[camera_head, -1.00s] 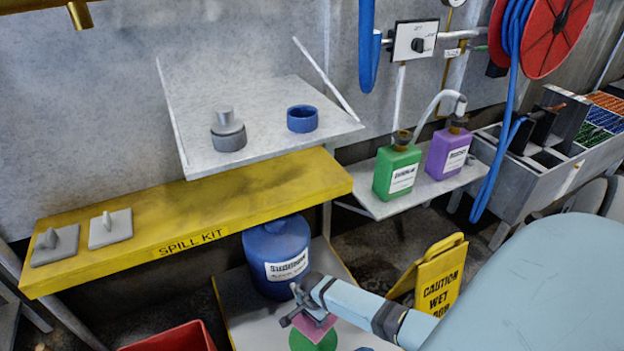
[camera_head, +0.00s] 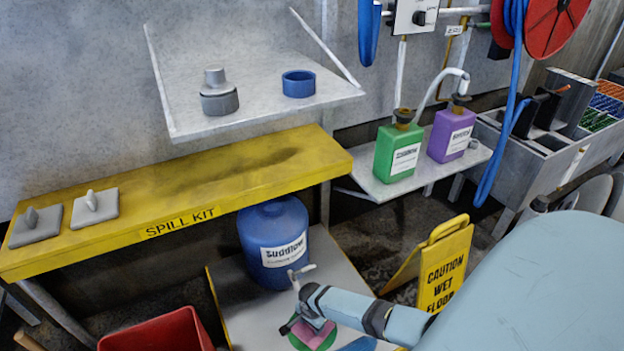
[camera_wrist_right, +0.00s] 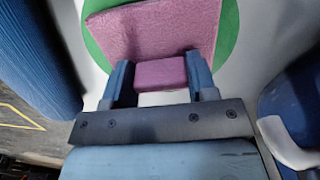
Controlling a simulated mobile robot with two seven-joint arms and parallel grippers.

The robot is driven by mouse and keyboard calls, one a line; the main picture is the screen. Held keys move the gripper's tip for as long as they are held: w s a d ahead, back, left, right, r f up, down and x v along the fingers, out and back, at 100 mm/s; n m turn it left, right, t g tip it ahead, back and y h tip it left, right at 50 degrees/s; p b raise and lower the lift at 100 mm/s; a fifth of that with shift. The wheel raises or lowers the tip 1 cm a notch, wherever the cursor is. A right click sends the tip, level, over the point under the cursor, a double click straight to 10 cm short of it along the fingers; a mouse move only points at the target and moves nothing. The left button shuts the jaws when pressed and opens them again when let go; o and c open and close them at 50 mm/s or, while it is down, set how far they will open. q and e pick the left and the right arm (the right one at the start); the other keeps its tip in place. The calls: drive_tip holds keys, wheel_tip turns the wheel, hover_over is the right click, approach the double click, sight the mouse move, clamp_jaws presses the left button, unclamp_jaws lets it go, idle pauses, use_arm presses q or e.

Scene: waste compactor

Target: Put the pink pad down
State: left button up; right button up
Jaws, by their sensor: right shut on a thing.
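The pink pad (camera_head: 317,336) is a flat square with a block handle, low at the bottom of the head view. It lies over a round green spot (camera_head: 299,340) on a pale board (camera_head: 251,312). My right gripper (camera_wrist_right: 160,74) is shut on the pad's handle, with one finger on each side. The right wrist view shows the pad (camera_wrist_right: 160,30) covering much of the green spot (camera_wrist_right: 229,30). I cannot tell whether the pad touches the board. My left gripper is not in view.
A blue drum (camera_head: 272,240) stands on the board behind the pad. A yellow caution sign (camera_head: 440,270) is to the right, a red bin (camera_head: 155,332) to the left. The yellow spill kit shelf (camera_head: 200,200) holds two grey pads. A blue object (camera_head: 357,344) lies beside the green spot.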

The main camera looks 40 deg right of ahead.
drive_tip(key=shift+f, duration=0.1)
drive_tip(key=o, duration=0.9)
wheel_tip(320, 180, up, 3)
drive_tip(key=shift+f+p, duration=0.1)
drive_tip(key=shift+p, duration=0.9)
drive_tip(key=shift+r+p, duration=0.65)
drive_tip(key=shift+r, duration=0.25)
use_arm(q)
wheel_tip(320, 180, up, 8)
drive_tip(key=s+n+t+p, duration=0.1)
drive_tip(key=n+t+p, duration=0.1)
drive_tip(key=p, duration=0.2)
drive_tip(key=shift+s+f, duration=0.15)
use_arm(e)
drive_tip(key=shift+r, duration=3.85)
